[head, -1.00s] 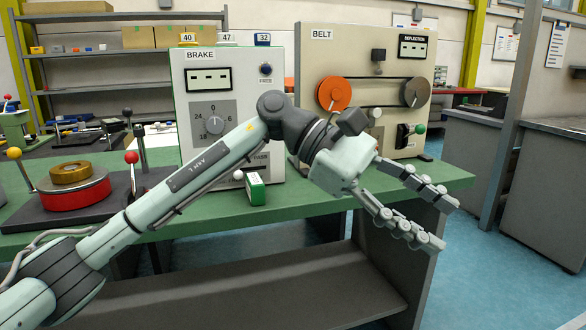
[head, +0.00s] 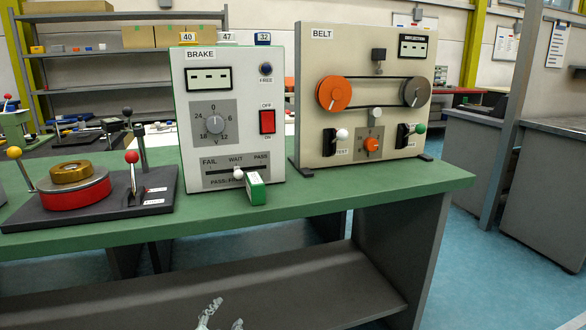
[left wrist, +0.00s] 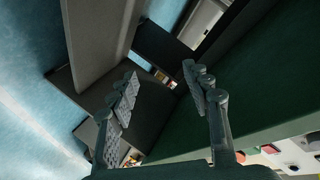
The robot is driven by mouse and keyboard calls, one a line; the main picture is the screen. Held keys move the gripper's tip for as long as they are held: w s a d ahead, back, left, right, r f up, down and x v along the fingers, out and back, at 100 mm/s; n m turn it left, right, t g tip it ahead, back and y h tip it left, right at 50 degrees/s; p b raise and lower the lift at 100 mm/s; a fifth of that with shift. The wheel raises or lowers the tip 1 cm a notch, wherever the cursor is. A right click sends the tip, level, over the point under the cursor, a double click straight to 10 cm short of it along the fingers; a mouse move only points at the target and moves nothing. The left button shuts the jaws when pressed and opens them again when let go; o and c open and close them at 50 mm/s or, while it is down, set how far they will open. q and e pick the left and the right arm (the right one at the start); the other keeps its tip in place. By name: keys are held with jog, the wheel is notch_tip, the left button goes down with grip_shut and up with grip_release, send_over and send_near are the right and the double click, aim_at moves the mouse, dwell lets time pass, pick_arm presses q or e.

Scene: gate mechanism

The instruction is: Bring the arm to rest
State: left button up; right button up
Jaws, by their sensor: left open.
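My left gripper (head: 222,318) shows only at the bottom edge of the head view, low in front of the bench's lower shelf. Most of it and the arm behind it are out of the picture. In the left wrist view its two fingers (left wrist: 165,100) are spread apart with nothing between them. My right gripper is in neither view.
The green bench (head: 330,196) stands ahead, with a grey lower shelf (head: 260,285). Blue floor (head: 495,260) is open at right.

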pick_arm(q)
jog(key=s+a+f+n+g, duration=0.2)
jog(key=s+a+f+g, duration=0.1)
jog(key=s+f, duration=0.4)
jog(key=s+a+f+n+g+y, duration=0.1)
jog(key=s+a+f+n+g, duration=0.2)
jog(key=s+f, duration=0.5)
jog(key=s+a+f+n+g+y, duration=0.1)
jog(key=s+a+f+n+g, duration=0.2)
jog(key=s, duration=1.1)
notch_tip(320, 180, down, 5)
jog(key=shift+s+a+f+g, duration=0.1)
jog(key=shift+s+a+g, duration=0.3)
jog(key=shift+a+g, duration=0.6)
